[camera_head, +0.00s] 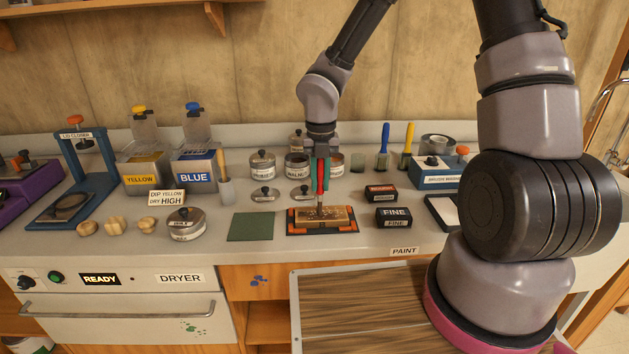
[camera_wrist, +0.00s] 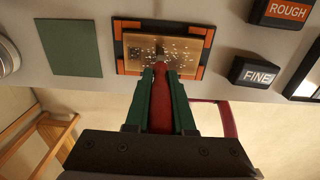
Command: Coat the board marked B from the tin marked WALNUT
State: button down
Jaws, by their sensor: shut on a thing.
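My gripper (camera_head: 320,188) is shut on the red handle of a brush (camera_wrist: 160,98). The brush points down, its lower end at or just above the board (camera_head: 343,217); I cannot tell whether it touches. The board is light brown, lying in a black holder with orange corners (camera_head: 293,225). In the wrist view the board (camera_wrist: 190,47) shows many pale specks. No letter is readable on it. The tin that seems to read WALNUT (camera_head: 294,170) stands behind my gripper, which partly covers it. Other tins (camera_head: 262,166) flank it.
Loose lids (camera_head: 265,194) lie before the tins. A green mat (camera_head: 250,226) is left of the holder; ROUGH (camera_head: 380,192) and FINE (camera_head: 394,217) blocks are right. Blue and yellow brushes (camera_head: 384,145) stand behind. YELLOW (camera_head: 142,178) and BLUE (camera_head: 196,178) containers are left.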

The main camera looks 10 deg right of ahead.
jog(key=shift+d, duration=3.4)
jog(key=a, duration=1.3)
jog(key=shift+a, duration=0.2)
jog(key=shift+w+r, duration=0.1)
jog(key=shift+r, duration=0.3)
jog(key=shift+w, duration=0.15)
jog(key=shift+w+d, duration=0.4)
jog(key=shift+d, duration=0.2)
jog(key=shift+f, duration=0.4)
